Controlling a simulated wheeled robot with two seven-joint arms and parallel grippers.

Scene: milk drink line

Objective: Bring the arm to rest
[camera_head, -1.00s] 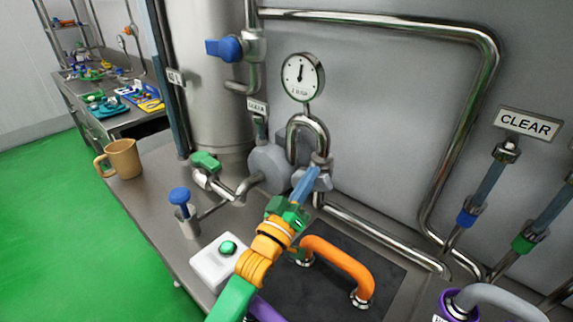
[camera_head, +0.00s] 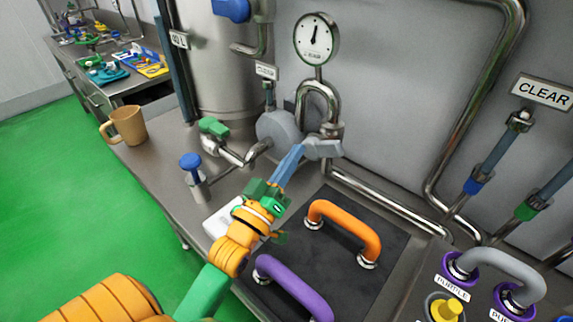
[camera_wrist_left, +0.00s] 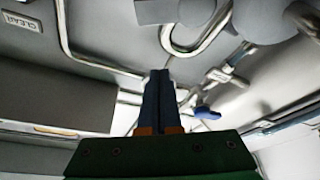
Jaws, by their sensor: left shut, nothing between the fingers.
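My left gripper (camera_head: 298,150) reaches up from the bottom of the head view, with an orange and green wrist and blue fingers. The fingers are together and empty. Their tips overlap the grey valve handle (camera_head: 324,149) below the gauge in the picture; I cannot tell if they touch it. In the left wrist view the closed blue fingers (camera_wrist_left: 159,76) point at pipes, with nothing between them. My right gripper is not in view.
An orange handle (camera_head: 346,226) and a purple handle (camera_head: 292,284) stand on a dark panel beside the wrist. A white box (camera_head: 217,220) is partly hidden behind the wrist. A blue-knobbed valve (camera_head: 190,161) and tan mug (camera_head: 128,125) stand to the left. A gauge (camera_head: 316,39) is above.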

